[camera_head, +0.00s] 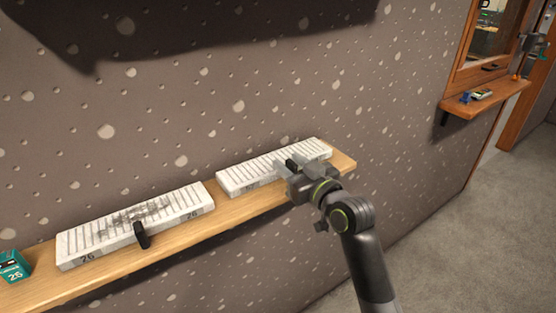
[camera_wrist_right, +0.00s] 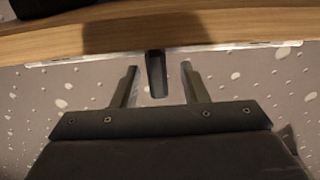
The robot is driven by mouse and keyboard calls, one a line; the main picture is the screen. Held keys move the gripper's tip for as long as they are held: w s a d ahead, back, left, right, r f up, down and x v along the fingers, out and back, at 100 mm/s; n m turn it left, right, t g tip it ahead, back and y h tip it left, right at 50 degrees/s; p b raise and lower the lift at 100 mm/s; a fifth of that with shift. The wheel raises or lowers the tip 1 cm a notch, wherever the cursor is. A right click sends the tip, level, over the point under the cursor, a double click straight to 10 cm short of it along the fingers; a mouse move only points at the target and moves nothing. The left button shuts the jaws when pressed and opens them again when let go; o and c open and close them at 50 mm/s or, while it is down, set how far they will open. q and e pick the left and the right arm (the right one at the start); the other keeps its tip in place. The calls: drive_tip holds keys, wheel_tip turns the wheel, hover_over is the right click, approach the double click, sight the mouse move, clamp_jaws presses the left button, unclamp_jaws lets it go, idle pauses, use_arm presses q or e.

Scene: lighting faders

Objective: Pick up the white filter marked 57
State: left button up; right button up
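The white filter (camera_head: 235,180) is a pale ribbed slab lying on the right part of the wooden shelf. Its front marking is partly hidden by my right gripper, and I read only a 5 clearly. My right gripper (camera_head: 285,168) is at the filter's front side, covering part of it. In the right wrist view its two fingers (camera_wrist_right: 158,86) are apart, with a dark upright tab (camera_wrist_right: 156,72) between them. Gaps show on both sides of the tab. My left gripper is not in view.
A second white filter (camera_head: 175,209), marked 26, with a dark smudge and a black handle (camera_head: 141,234), lies left on the shelf (camera_head: 190,237). A teal box (camera_head: 14,267) is at the far left. The speckled wall is close behind. A small ledge (camera_head: 478,102) is at the right.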

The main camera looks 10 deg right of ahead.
drive_tip(key=shift+w+a, duration=0.15)
drive_tip(key=shift+w, duration=0.45)
drive_tip(key=shift+c, duration=0.3)
clamp_jaws()
drive_tip(key=shift+s+r, duration=0.1)
drive_tip(key=shift+r, duration=0.05)
